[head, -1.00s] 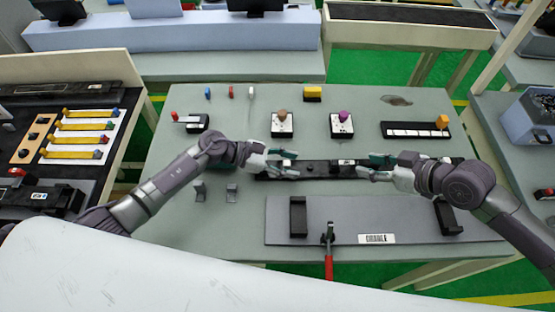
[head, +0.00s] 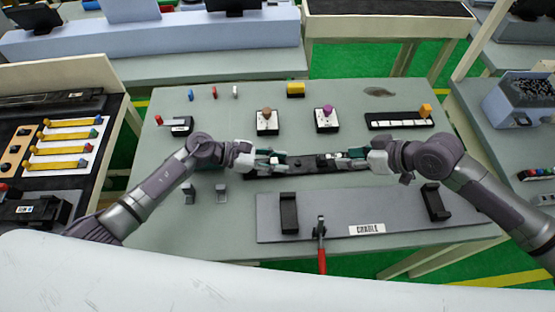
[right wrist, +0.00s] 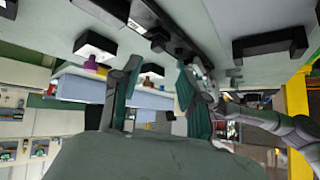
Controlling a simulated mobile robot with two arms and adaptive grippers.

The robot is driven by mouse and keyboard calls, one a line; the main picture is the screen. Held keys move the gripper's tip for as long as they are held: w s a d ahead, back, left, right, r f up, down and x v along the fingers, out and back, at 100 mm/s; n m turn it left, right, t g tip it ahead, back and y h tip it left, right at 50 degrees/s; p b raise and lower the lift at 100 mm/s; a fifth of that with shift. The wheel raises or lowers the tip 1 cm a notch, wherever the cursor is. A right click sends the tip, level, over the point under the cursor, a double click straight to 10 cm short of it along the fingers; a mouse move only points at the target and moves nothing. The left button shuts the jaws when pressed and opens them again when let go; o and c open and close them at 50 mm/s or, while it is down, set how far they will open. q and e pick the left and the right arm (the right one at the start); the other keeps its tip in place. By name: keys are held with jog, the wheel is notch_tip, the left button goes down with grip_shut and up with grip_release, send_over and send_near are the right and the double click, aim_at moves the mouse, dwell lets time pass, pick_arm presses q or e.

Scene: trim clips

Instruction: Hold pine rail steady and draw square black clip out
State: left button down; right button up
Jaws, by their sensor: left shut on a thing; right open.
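The rail (head: 301,170) shows as a long dark bar lying across the middle of the table, not as pale wood. My left gripper (head: 282,162) is shut on the rail near its left end. A small black block, which looks like the square black clip (head: 323,160), sits on the rail between my two grippers. My right gripper (head: 345,158) is open just right of this block, over the rail. In the right wrist view its two fingers (right wrist: 160,95) stand apart with nothing between them, and the rail (right wrist: 178,33) runs beyond them.
A grey board (head: 335,215) with two black brackets and a red-handled clamp (head: 321,250) lies in front. Behind stand two knob boxes (head: 267,122), (head: 326,119), a yellow block (head: 296,90) and a black strip tray (head: 399,122). Two small grey clips (head: 221,193) lie at left.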

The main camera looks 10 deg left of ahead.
aim_at(323, 157)
jog(key=w+a+m+g+h, duration=0.2)
jog(key=a, duration=0.1)
jog(key=w+a+m+g+h, duration=0.1)
jog(key=a+m, duration=0.1)
jog(key=shift+a+f+h, duration=0.1)
jog(key=shift+f+h, duration=0.2)
jog(key=shift+f, duration=0.05)
jog(key=r+m+h, duration=0.1)
jog(key=g+h, duration=0.1)
jog(key=w+a+r+m+h, duration=0.1)
jog(key=shift+r+m, duration=0.3)
jog(key=shift+r, duration=0.05)
jog(key=shift+r+g+h, duration=0.25)
jog(key=shift+g+h, duration=0.05)
jog(key=shift+h, duration=0.2)
jog(key=shift+f+m, duration=0.3)
jog(key=shift+f, duration=4.1)
jog(key=shift+d, duration=0.1)
grip_shut()
